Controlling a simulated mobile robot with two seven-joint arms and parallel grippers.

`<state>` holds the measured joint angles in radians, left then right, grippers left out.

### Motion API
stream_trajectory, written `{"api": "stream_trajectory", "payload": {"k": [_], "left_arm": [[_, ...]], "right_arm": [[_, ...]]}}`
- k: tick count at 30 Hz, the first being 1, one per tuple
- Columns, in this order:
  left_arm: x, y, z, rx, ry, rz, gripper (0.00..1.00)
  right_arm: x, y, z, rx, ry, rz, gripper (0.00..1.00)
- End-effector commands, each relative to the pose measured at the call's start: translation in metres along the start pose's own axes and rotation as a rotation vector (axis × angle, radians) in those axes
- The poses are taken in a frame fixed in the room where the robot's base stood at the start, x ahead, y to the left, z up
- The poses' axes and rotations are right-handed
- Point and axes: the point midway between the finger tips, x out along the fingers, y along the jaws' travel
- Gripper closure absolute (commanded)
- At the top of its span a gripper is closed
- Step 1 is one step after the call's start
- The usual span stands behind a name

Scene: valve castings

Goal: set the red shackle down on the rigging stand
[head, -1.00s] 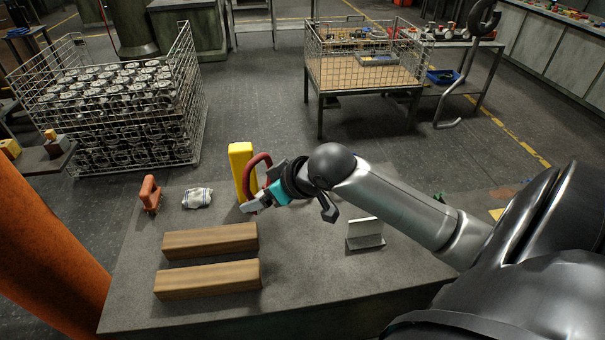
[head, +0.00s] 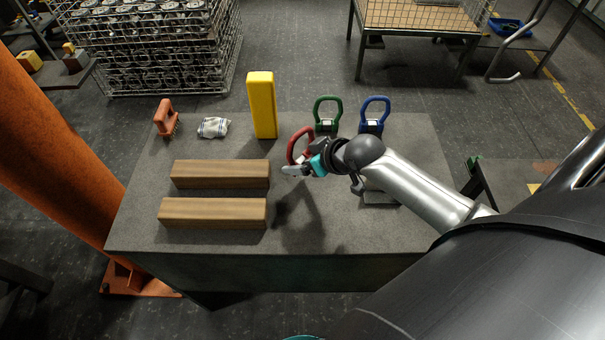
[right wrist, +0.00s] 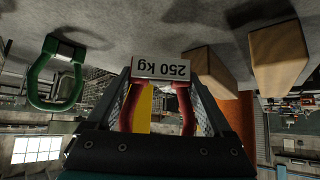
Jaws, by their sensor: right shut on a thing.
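My right gripper (head: 304,168) is shut on the red shackle (head: 294,148) and holds it, loop up, over the grey-topped stand (head: 330,225). Their shadow falls on the top apart from them, so the shackle looks raised. In the right wrist view the red shackle (right wrist: 186,112) is between the fingers, its pale block reading "250 kg" upside down. A green shackle (head: 316,110) and a blue shackle (head: 364,110) stand upright at the stand's back edge, behind my gripper. The green one also shows in the right wrist view (right wrist: 33,85). My left gripper is not in view.
A metal bracket (head: 380,199) is partly under my forearm. The front strip is clear.

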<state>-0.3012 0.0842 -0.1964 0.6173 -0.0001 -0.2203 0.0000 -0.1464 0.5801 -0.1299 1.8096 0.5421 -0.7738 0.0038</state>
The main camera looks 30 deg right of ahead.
Motion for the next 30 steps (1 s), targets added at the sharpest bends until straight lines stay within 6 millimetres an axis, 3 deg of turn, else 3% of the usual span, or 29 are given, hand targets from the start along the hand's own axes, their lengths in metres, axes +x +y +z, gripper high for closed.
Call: {"api": "stream_trajectory", "payload": {"k": [12,26,27,30], "left_arm": [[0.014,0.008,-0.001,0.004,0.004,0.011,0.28],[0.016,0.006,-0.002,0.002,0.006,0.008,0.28],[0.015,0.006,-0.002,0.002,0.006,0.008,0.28],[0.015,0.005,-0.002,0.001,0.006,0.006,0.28]], "right_arm": [[0.035,0.0,0.032,0.001,0.004,0.0,1.0],[0.04,0.0,0.037,-0.001,0.005,0.001,1.0],[0.039,0.0,0.038,-0.001,0.002,0.0,0.11],[0.039,0.0,0.038,-0.001,0.002,0.0,0.0]]}}
